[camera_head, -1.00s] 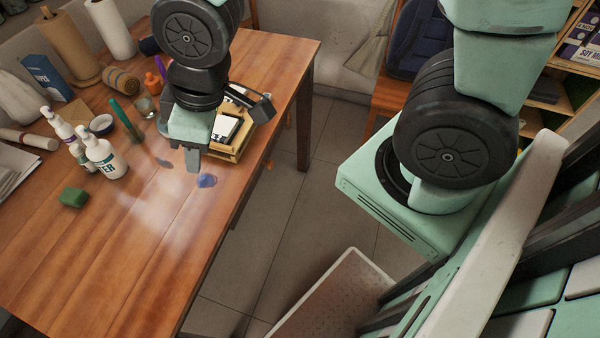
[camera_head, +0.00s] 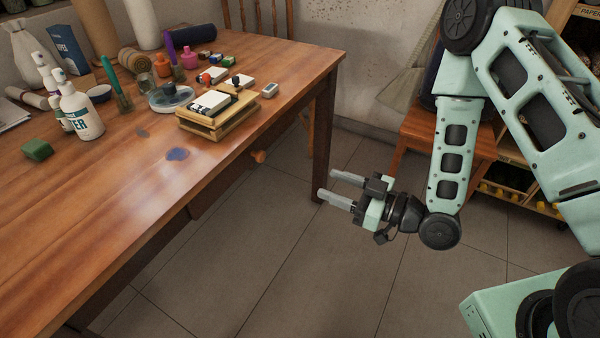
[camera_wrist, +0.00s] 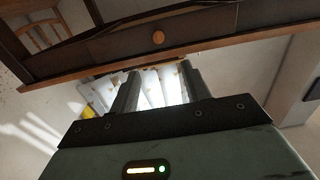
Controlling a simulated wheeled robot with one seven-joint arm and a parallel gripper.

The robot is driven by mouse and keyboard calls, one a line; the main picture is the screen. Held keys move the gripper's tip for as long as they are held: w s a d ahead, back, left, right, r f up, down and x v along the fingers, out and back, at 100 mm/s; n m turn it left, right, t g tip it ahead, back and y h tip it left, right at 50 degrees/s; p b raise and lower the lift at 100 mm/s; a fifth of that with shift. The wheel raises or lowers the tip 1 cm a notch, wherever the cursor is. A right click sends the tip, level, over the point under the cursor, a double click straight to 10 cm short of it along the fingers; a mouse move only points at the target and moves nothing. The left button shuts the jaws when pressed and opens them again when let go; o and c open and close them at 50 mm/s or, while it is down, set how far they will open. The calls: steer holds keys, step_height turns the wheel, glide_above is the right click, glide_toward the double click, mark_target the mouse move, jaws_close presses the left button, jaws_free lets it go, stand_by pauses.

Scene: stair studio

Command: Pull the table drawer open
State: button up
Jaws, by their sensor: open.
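The wooden table (camera_head: 110,225) stands on the left in the head view. A round orange-brown drawer knob (camera_head: 258,156) sticks out below its right edge; the drawer front is mostly hidden under the tabletop. In the wrist view the knob (camera_wrist: 158,37) sits on a dark drawer front (camera_wrist: 120,44), above and beyond my fingers. The drawer looks shut. My gripper (camera_head: 325,184) is open and empty, beside the table over the floor, to the right of the knob and apart from it. Its two fingers (camera_wrist: 160,85) point toward the table.
A wooden block stack (camera_head: 217,118), a white bottle (camera_head: 82,112) and several small items stand on the tabletop. A table leg (camera_head: 322,140) is close behind my gripper. A wooden chair (camera_head: 450,135) stands behind my arm. The floor (camera_head: 300,260) in front is clear.

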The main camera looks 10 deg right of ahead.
glide_toward(263, 156)
steer(key=x, duration=0.8)
steer(key=shift+a, duration=0.15)
jaws_close()
